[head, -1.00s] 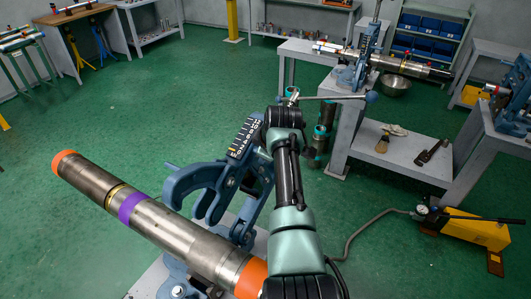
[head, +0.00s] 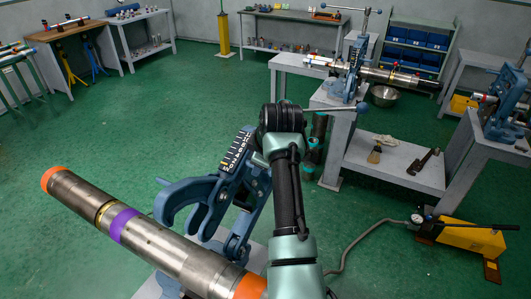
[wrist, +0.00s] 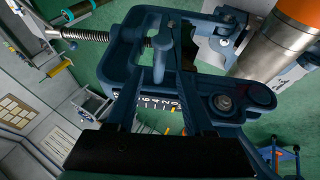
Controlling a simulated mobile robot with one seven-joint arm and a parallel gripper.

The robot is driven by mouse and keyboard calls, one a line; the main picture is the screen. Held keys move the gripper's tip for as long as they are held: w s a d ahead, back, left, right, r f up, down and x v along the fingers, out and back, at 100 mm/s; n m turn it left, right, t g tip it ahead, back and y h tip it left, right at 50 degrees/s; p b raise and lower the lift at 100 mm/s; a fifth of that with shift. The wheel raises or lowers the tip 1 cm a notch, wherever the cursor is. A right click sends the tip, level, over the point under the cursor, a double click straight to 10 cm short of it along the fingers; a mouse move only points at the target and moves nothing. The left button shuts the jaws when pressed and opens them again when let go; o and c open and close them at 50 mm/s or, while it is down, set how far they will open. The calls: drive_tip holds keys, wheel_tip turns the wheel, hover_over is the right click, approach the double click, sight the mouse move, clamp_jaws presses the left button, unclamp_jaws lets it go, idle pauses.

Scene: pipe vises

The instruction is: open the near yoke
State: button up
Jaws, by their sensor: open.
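The near yoke (head: 190,197) is a blue frame with a hooked end and a dark scale plate. In the head view it stands tilted behind the steel pipe (head: 165,245), which has orange ends and a purple band. In the wrist view the yoke (wrist: 118,55) appears beside the pipe (wrist: 272,50), not around it. Its threaded screw (wrist: 85,36) runs to the left. My gripper (wrist: 162,45) is open, with its two fingers over the yoke around the screw's inner end; I cannot tell whether they touch it. In the head view my arm hides the fingertips.
The screw's handle bar (head: 335,107) sticks out right of my wrist. A second vise stand (head: 345,125) is behind right, with tools on its shelf. A yellow pump (head: 470,238) with a hose lies at right. Green floor (head: 110,130) is clear at left.

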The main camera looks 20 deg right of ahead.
drive_tip(key=b+v, duration=0.1)
drive_tip(key=v, duration=0.6)
drive_tip(key=shift+b, duration=0.3)
drive_tip(key=shift+r, duration=0.15)
drive_tip(key=s+a+r+m+t, duration=0.1)
drive_tip(key=a+r+m+t, duration=0.2)
drive_tip(key=r, duration=0.4)
drive_tip(key=a+r+t, duration=0.4)
drive_tip(key=r+t, duration=0.1)
drive_tip(key=r, duration=0.3)
drive_tip(key=s+a+r+m+t, duration=0.1)
drive_tip(key=a+r+m+t, duration=0.15)
drive_tip(key=r, duration=0.45)
drive_tip(key=s+a+r+m+t, duration=0.2)
drive_tip(key=s+r+t, duration=0.3)
drive_tip(key=s+r, duration=0.3)
drive_tip(key=s+a+r+m+t, duration=0.2)
drive_tip(key=s+a+r+t, duration=0.2)
drive_tip(key=s+r, duration=0.4)
drive_tip(key=s+t, duration=0.1)
drive_tip(key=s, duration=0.3)
drive_tip(key=shift+r, duration=0.3)
drive_tip(key=shift+w+m, duration=0.1)
drive_tip(key=shift+m, duration=0.15)
